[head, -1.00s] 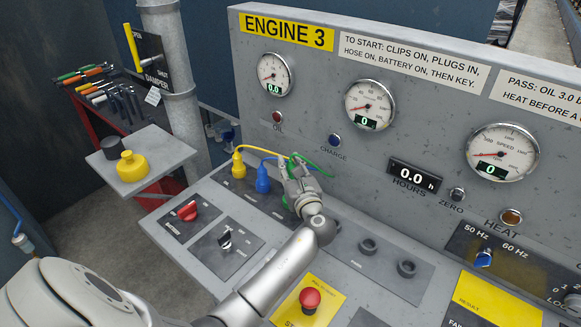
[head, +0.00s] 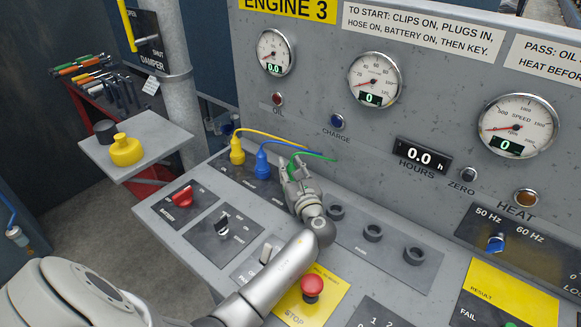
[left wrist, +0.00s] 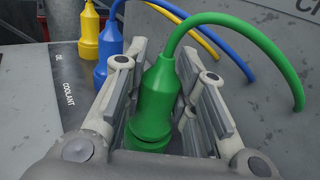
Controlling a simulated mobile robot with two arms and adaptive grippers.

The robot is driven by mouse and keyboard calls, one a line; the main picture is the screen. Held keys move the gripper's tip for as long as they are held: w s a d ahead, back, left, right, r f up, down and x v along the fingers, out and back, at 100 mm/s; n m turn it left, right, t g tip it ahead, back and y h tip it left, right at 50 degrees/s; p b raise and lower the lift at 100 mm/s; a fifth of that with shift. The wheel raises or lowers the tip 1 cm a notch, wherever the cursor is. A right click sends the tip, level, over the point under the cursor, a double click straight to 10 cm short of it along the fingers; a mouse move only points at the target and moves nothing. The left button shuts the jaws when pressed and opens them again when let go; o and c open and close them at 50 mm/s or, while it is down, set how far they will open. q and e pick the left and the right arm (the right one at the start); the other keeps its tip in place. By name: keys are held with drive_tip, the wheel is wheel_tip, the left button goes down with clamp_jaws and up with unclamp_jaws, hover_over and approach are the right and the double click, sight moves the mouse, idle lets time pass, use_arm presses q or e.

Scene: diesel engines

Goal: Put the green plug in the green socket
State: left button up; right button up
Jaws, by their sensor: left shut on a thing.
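My left gripper (head: 288,168) is shut on the green plug (left wrist: 155,100), its fingers on either side of the plug body. The plug looks upright in the left wrist view, with a green cable (left wrist: 245,40) arching right from its top. In the head view the gripper hides most of the plug; its cable (head: 318,156) shows. A green ring (left wrist: 146,140) shows at the plug's lower end; I cannot tell whether it is a collar or the green socket. I cannot tell whether the plug is seated. My right gripper is not in view.
A blue plug (head: 262,162) and a yellow plug (head: 237,150) stand upright in a row left of the gripper. Several dark rings, one of them here (head: 373,232), are on a plate to the right. A red stop button (head: 312,287) sits below my arm.

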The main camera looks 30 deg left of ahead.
use_arm(q)
drive_tip(key=shift+f, duration=0.2)
drive_tip(key=o, duration=1.1)
drive_tip(key=shift+r, duration=0.1)
wheel_tip(320, 180, up, 10)
drive_tip(key=shift+f, duration=0.1)
